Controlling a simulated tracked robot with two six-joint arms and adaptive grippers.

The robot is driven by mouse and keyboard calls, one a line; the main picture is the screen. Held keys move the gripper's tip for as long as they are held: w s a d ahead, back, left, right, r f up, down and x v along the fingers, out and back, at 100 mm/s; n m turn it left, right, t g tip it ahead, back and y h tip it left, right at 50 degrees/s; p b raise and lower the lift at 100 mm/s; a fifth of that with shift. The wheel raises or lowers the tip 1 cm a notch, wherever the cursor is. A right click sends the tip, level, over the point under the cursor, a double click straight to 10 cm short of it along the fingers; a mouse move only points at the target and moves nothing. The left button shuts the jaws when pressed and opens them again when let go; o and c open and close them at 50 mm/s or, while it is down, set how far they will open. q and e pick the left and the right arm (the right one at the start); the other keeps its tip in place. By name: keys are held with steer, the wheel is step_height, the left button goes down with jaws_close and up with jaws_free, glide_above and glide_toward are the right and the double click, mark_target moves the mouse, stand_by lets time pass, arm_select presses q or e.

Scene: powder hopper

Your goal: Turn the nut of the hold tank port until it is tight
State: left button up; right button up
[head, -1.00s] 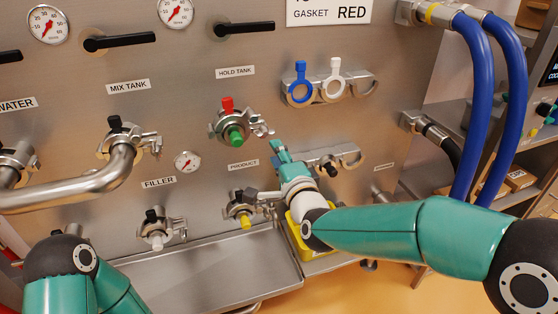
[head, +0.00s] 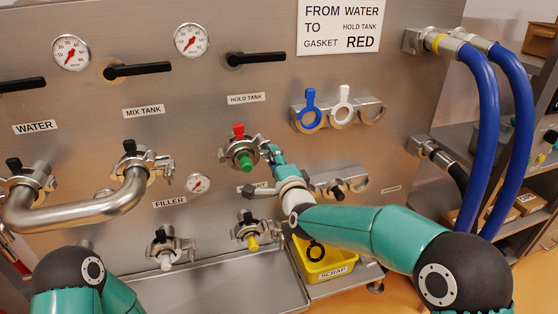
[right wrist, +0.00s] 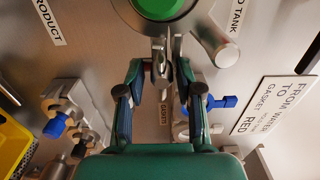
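The hold tank port (head: 240,152) is on the panel under its HOLD TANK label, with a green cap, a red tab on top and a metal clamp. The clamp's nut hardware (head: 264,145) is at its right side. My right gripper (head: 276,154) is just right of and below the port. In the right wrist view its two fingers (right wrist: 160,70) stand apart, with a metal clamp part (right wrist: 162,55) between them and gaps visible on both sides. The green cap (right wrist: 160,5) is at the top edge. My left gripper is out of view; only its arm shows at lower left.
The product port (head: 247,232) is below, with a yellow cap. A rack of blue and white gaskets (head: 339,112) is to the right, another rack (head: 338,183) beneath it. A yellow scrap bin (head: 330,270) holds a black ring. Blue hoses (head: 486,120) hang at right.

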jaws_close()
steer(key=shift+f+b, duration=0.15)
steer(key=shift+b, duration=0.3)
steer(key=m+b, duration=0.6)
steer(key=b, duration=0.3)
steer(key=shift+f+m, duration=0.15)
steer(key=shift+m, duration=0.15)
steer(key=shift+m+b, duration=0.3)
steer(key=shift+b, duration=0.1)
steer(key=shift+r+m, duration=0.25)
steer(key=shift+m, duration=0.05)
